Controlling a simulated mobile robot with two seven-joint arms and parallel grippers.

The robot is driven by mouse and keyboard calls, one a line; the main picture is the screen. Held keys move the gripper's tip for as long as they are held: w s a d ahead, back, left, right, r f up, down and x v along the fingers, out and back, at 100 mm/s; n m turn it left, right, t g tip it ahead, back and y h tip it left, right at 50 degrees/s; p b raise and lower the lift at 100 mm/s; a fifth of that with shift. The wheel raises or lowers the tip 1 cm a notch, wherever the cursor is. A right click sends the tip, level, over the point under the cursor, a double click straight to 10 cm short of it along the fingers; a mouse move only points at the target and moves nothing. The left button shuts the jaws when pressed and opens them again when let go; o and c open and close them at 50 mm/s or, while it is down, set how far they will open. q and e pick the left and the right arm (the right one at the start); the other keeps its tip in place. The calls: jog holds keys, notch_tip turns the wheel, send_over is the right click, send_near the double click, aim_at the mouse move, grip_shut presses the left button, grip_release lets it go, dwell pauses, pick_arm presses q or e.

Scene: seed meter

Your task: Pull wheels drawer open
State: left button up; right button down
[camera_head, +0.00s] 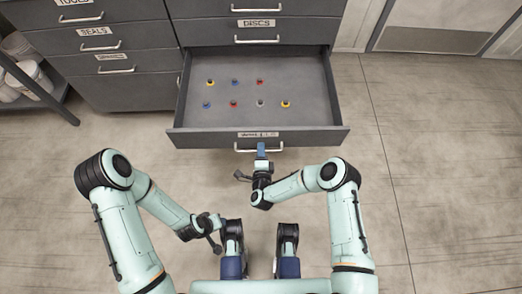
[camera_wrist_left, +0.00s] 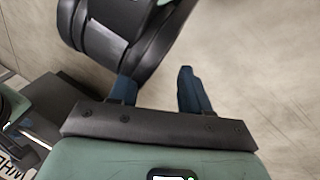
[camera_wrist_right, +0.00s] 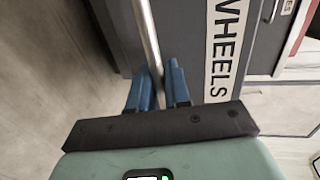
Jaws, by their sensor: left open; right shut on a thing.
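The wheels drawer (camera_head: 300,136) is pulled out from the cabinet, with its inside in view. Several small wheels with yellow, blue, red and grey parts lie on its floor. Its label (camera_wrist_right: 222,60) reads WHEELS in the right wrist view. My right gripper (camera_head: 261,152) is at the drawer's front, shut on the bar handle (camera_head: 245,149). The handle (camera_wrist_right: 147,35) passes between the blue fingers (camera_wrist_right: 158,88) in the right wrist view. My left gripper (camera_wrist_left: 157,92) is open and empty, near my base and away from the drawer.
Closed drawers labelled DISCS (camera_head: 258,23) and SEALS (camera_head: 97,31) sit above and to the left. A dark shelf (camera_head: 52,100) with white buckets (camera_head: 30,75) stands at the far left. The floor (camera_head: 440,160) to the right is clear.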

jog(key=shift+w, duration=0.1)
jog(key=c, duration=1.3)
grip_release()
jog(key=shift+c, duration=0.2)
pick_arm(q)
jog(key=s+d+r+g+h+p, duration=0.1)
jog(key=s+d+r+p, duration=0.1)
jog(key=s+r+p, duration=0.1)
jog(key=shift+s+d+r, duration=0.15)
jog(key=shift+s+r, duration=0.2)
jog(key=shift+s, duration=0.55)
pick_arm(e)
jog(key=v, duration=1.3)
jog(key=shift+s, duration=0.25)
